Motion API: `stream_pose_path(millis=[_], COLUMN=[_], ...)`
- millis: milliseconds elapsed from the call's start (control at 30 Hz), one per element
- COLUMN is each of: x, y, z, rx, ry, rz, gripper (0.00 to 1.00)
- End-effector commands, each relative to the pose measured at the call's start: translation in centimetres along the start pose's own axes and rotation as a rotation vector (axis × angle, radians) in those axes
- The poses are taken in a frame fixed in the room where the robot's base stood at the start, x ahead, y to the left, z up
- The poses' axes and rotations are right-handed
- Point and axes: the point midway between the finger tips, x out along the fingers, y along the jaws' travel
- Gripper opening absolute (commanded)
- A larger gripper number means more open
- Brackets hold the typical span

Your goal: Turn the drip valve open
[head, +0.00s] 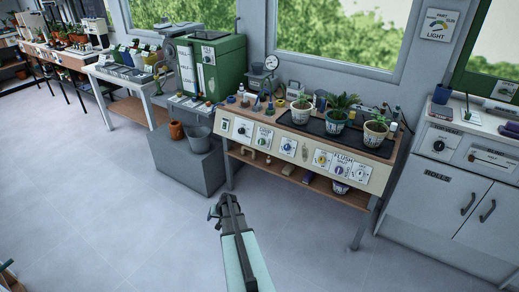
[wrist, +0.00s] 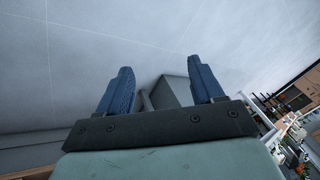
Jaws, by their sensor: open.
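A cream control panel (head: 300,150) runs along the front of the wooden potting bench. It carries a row of knobs and small plates, among them a yellow-centred knob (head: 321,158) and a knob under a "FLUSH" label (head: 342,170). The other labels are too small to read, so I cannot tell which knob is the drip valve. My gripper (head: 215,211) is in front of and below the panel, over open floor and apart from the bench. In the wrist view its two blue fingers (wrist: 160,65) are spread with nothing between them. The panel is not clearly visible there.
Three potted plants stand in a black tray (head: 318,127) on the bench. A grey block (head: 187,165) with a metal bucket (head: 198,138) stands left of the bench. White cabinets (head: 445,200) are at the right. The floor in front is clear.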

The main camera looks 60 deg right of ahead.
Motion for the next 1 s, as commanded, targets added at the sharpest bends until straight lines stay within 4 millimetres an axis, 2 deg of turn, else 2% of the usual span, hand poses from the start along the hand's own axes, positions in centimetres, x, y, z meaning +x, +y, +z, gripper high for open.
stream_pose_path(millis=[33, 100, 200, 300, 400, 533, 700, 900, 1000], x=[0.4, 0.1, -0.4, -1.3, -2.3, -4.1, -7.5, -11.8, -13.3], y=[0.1, 0.0, -0.3, -0.1, 1.0, 3.1, 6.5, 9.9, 10.8], z=[-4.5, -9.4, -15.4, -20.3, -24.0, -27.4, -29.5, -29.4, -29.2], rx=[0.010, 0.015, 0.016, 0.021, 0.030, 0.048, 0.069, 0.059, 0.021], ry=[0.098, 0.234, 0.417, 0.588, 0.744, 0.925, 1.119, 1.248, 1.271], rz=[-0.021, -0.042, -0.052, -0.034, 0.014, 0.119, 0.324, 0.608, 0.726], gripper=[0.67, 0.67, 0.67, 0.67, 0.67, 0.67, 0.67, 0.67, 0.67])
